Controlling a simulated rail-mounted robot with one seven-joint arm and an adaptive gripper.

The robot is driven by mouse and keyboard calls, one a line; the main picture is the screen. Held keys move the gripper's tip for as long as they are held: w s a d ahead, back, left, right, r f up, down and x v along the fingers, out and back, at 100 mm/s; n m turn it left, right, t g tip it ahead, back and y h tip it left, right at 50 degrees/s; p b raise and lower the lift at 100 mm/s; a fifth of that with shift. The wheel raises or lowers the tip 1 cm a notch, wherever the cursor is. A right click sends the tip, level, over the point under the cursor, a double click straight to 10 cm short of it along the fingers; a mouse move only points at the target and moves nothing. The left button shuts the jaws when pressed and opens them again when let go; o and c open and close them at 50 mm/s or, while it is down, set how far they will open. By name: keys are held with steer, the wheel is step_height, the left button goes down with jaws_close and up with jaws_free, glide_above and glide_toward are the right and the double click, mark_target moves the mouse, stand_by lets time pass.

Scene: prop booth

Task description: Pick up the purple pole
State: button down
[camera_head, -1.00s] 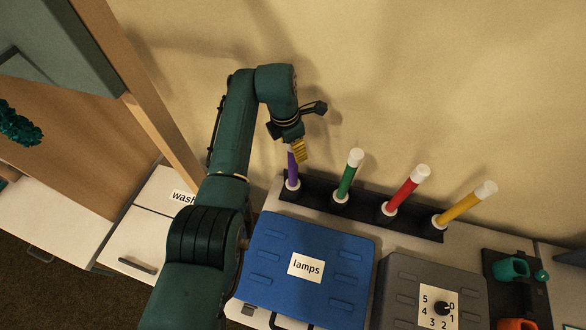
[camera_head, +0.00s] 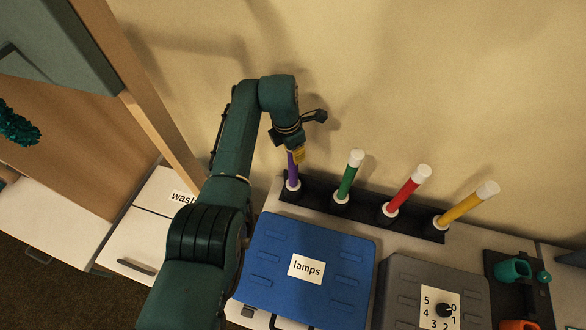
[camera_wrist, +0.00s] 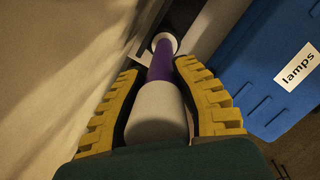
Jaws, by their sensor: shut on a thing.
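The purple pole (camera_head: 292,168) stands in the leftmost socket of the black rack (camera_head: 316,196) in the head view, its upper part hidden by my gripper (camera_head: 297,153). In the wrist view the purple pole (camera_wrist: 162,62) runs away from the camera, with a white cap at the near end and a white collar at the rack. The yellow fingers of my gripper (camera_wrist: 158,108) are shut on the pole near its white cap, one on each side. The pole's base is still in its socket.
Green (camera_head: 347,180), red (camera_head: 405,192) and yellow (camera_head: 463,208) poles stand to the right in the same rack. A blue case labelled lamps (camera_head: 340,245) and a grey dial box (camera_head: 405,290) lie in front. The wall is close behind.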

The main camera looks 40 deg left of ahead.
step_height(320, 180, up, 18)
steer(key=p, duration=0.1)
stand_by(0.5)
steer(key=shift+r+p, duration=0.15)
steer(key=shift+p, duration=0.7)
steer(key=shift+f, duration=0.2)
